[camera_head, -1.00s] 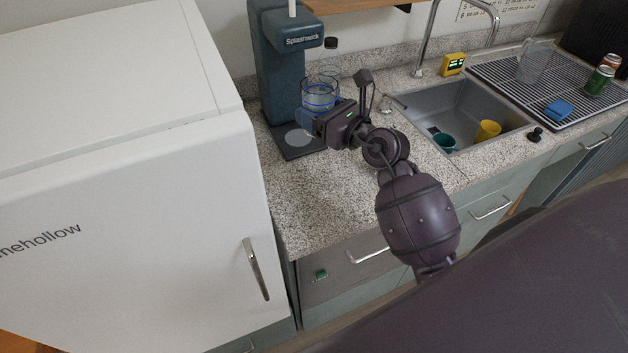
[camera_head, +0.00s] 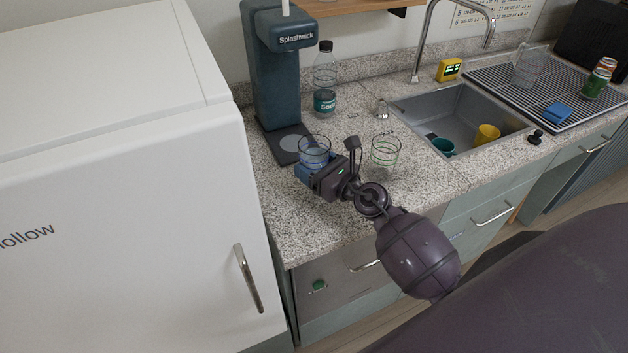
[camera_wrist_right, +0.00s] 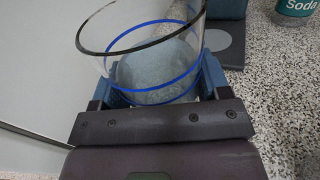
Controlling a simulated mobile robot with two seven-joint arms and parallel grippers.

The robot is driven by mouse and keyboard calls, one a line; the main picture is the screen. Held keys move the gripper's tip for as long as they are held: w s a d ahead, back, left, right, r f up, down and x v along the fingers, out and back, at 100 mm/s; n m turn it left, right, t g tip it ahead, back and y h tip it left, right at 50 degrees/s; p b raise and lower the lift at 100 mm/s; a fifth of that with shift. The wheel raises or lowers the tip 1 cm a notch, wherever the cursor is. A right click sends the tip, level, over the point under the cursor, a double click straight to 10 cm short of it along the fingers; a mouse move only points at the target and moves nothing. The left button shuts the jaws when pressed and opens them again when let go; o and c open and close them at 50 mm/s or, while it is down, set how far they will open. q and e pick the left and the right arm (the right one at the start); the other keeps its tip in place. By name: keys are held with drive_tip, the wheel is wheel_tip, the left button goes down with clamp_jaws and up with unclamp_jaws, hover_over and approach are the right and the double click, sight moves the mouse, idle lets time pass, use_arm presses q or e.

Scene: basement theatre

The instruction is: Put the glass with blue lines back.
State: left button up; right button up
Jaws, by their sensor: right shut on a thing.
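The glass with blue lines (camera_head: 314,150) is clear, with blue rings around it. My right gripper (camera_head: 312,172) is shut on it and holds it upright near the front edge of the soda machine's base. In the right wrist view the glass (camera_wrist_right: 150,62) sits between the two blue fingers of my right gripper (camera_wrist_right: 155,92). I cannot tell whether the glass's bottom touches the counter. A second glass, with green lines (camera_head: 386,150), stands on the counter to the right of my right gripper. My left gripper is out of view.
The dark blue Splashwick machine (camera_head: 273,75) stands at the back left, beside a white cabinet (camera_head: 120,180). A soda bottle (camera_head: 324,80) stands right of it. A sink (camera_head: 455,108) holds cups. The speckled counter (camera_head: 290,220) has free room in front.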

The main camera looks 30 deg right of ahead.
drive_tip(key=shift+f+b, duration=1.35)
drive_tip(key=shift+f, duration=0.65)
drive_tip(key=shift+f, duration=0.2)
drive_tip(key=o, duration=1)
drive_tip(key=shift+o, duration=0.2)
drive_tip(key=shift+r, duration=0.25)
drive_tip(key=b+v, duration=0.1)
drive_tip(key=v, duration=0.4)
drive_tip(key=b+v, duration=0.1)
drive_tip(key=v, duration=0.5)
drive_tip(key=shift+f, duration=0.2)
drive_tip(key=shift+s+d+r, duration=0.15)
drive_tip(key=shift+s, duration=0.35)
